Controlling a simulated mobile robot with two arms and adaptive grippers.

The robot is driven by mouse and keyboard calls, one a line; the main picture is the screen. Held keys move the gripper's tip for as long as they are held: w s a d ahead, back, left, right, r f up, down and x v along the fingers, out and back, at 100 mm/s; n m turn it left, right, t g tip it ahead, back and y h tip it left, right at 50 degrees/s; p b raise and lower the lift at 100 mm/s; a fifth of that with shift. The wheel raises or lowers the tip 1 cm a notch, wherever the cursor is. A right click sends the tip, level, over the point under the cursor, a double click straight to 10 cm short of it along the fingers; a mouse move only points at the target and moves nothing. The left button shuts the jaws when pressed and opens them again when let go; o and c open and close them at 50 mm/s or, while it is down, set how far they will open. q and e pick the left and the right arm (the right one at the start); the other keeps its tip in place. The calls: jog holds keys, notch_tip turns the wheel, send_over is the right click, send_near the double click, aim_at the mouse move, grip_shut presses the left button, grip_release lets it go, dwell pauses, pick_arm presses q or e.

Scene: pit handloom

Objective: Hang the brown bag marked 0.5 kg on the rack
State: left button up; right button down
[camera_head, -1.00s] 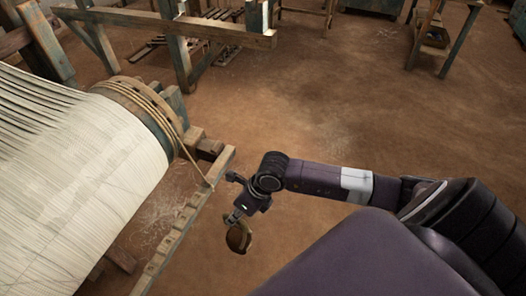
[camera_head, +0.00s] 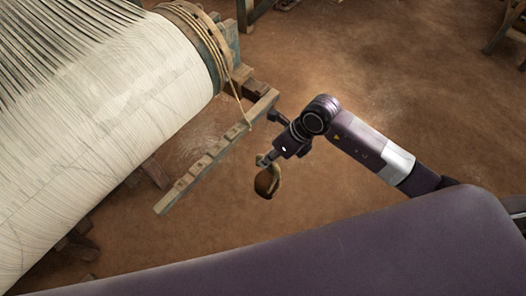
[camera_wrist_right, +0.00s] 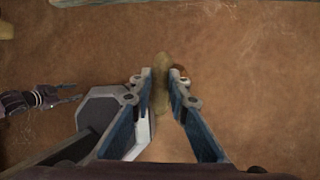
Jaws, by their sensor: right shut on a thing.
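The brown bag (camera_head: 267,181) hangs from my right gripper (camera_head: 264,160), which is shut on its top. Any weight marking on it is too small to read. A notched wooden bar (camera_head: 215,153), which looks like the rack, slopes down-left from the loom's end. The bag is to the right of the bar and apart from it in the head view. In the right wrist view, my right gripper's fingers (camera_wrist_right: 169,84) close around a tan part of the bag (camera_wrist_right: 161,70). My left gripper (camera_wrist_right: 78,93) shows at the left there, fingers apart and empty.
The large loom roller (camera_head: 120,110) wound with pale threads fills the left side. A rope (camera_head: 238,105) runs from its end to the bar. Brown floor (camera_head: 370,90) lies open to the right. Wooden frames stand at the top edge.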

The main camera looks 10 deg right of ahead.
aim_at(281, 168)
jog(key=shift+s+d+r+p, duration=0.15)
jog(key=shift+s+d+p, duration=0.2)
jog(key=shift+s+d, duration=0.55)
jog(key=shift+s+d+r+p, duration=0.15)
jog(key=shift+s+d+p, duration=0.2)
jog(key=shift+s+d, duration=0.55)
jog(key=shift+s+d+r+p, duration=0.1)
jog(key=shift+s+d+p, duration=0.1)
jog(key=shift+s+d, duration=0.5)
jog(key=shift+s+d+r+p, duration=0.1)
jog(key=shift+s+d+p, duration=0.2)
jog(key=shift+s, duration=0.7)
jog(key=shift+s+d+r+p, duration=0.1)
jog(key=shift+s+d, duration=0.45)
jog(key=shift+s, duration=0.3)
